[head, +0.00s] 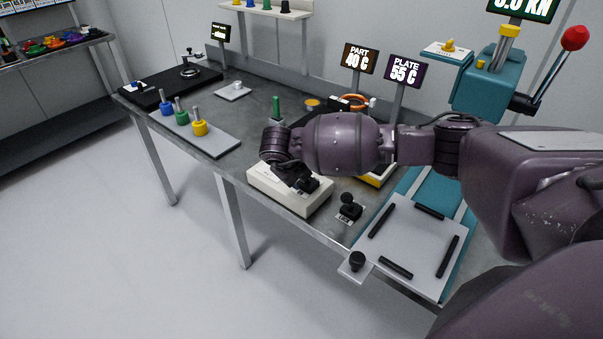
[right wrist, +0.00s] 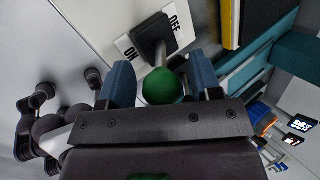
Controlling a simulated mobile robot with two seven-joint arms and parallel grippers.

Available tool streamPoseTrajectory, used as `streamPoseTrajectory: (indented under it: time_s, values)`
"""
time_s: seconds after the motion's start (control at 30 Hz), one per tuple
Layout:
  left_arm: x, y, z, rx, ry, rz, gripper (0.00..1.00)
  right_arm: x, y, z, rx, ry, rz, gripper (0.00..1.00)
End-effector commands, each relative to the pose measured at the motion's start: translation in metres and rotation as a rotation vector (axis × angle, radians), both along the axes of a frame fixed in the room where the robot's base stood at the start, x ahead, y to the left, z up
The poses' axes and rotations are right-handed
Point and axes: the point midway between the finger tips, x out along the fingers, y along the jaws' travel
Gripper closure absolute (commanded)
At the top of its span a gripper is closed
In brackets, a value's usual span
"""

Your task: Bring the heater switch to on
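The heater switch has a black base (right wrist: 152,36) on the cream heater box, with ON printed on its left and OFF on its right in the right wrist view. Its lever ends in a green ball knob (right wrist: 163,87). The lever seems to lean toward OFF, but the steep view makes this unsure. My right gripper (right wrist: 160,85) is open, its blue fingers on either side of the knob with gaps showing. In the head view the right gripper (head: 305,182) is over the cream box (head: 285,195) and hides the switch. My left gripper is not in view.
The part display (head: 359,59) reads 40 C and the plate display (head: 408,71) reads 55 C. A black-knobbed control (head: 349,206) stands right of the box. A grey plate (head: 407,240) with black strips and a teal press (head: 489,82) are further right. Colored posts stand on a grey tray (head: 222,143) at left.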

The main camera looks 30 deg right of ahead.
Motion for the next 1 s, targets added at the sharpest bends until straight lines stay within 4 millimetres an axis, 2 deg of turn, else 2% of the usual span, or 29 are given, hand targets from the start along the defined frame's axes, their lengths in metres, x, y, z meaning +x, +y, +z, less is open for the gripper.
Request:
streamPoseTrajectory:
  time_s: [0.27,0.7,1.0]
  values:
    - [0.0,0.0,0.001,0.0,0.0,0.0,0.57,-0.002,0.004,0.009,0.0,0.0,-0.001,0.42]
    - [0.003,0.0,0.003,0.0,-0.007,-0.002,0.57,-0.018,0.039,0.073,0.0,-0.002,0.002,0.42]
    - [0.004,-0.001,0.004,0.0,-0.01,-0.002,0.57,-0.023,0.05,0.092,0.0,-0.001,0.001,0.42]
